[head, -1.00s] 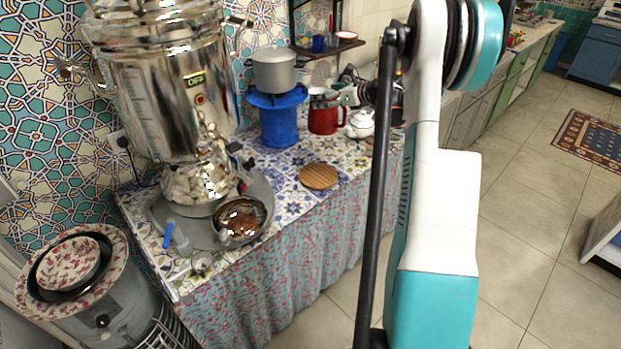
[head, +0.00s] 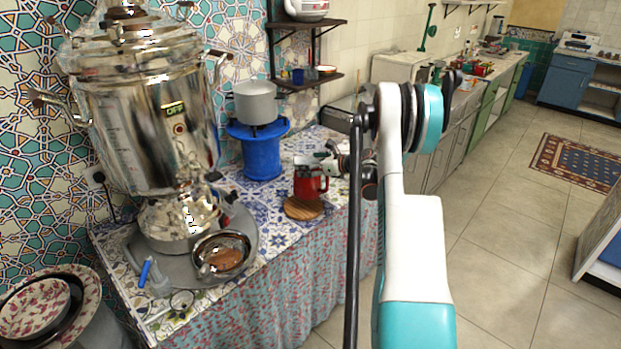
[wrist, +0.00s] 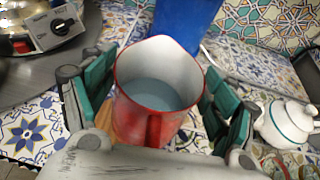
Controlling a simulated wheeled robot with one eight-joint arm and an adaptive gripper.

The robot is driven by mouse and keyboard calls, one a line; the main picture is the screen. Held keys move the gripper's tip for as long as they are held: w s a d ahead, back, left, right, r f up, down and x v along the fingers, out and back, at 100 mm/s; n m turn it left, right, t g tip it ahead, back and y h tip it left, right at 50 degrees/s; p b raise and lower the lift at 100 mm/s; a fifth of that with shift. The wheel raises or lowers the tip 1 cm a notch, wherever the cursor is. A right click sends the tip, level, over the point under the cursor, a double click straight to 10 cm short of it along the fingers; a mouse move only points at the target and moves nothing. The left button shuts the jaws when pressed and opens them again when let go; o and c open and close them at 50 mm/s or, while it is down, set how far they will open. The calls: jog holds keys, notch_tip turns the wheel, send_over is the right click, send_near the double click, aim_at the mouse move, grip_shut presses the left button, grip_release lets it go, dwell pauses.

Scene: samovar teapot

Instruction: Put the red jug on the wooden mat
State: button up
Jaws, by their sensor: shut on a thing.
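The red jug (head: 307,187) is upright at the back edge of the round wooden mat (head: 303,210) in the head view. I cannot tell whether its base touches the mat or hangs just above it. My gripper (head: 318,163) is shut on the jug from above and behind. In the wrist view the jug (wrist: 150,112) is between the two green-padded fingers, its open top showing a pale inside. A bit of the wooden mat (wrist: 106,118) shows to the left of the jug there; the rest is hidden.
The large samovar (head: 150,120) stands on a tray to the left with a metal bowl (head: 222,254). A blue stand (head: 259,150) with a grey pot (head: 255,102) is behind the mat. A white teapot (wrist: 288,122) is right of my gripper in the wrist view.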

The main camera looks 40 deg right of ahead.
jog(key=shift+f+b, duration=0.65)
jog(key=shift+f, duration=1.55)
jog(key=shift+c, duration=0.2)
jog(key=shift+r, duration=0.1)
jog(key=o, duration=2.1)
jog(key=p+v, duration=0.2)
jog(key=v, duration=1)
jog(key=shift+a+p, duration=0.1)
jog(key=shift+p, duration=0.25)
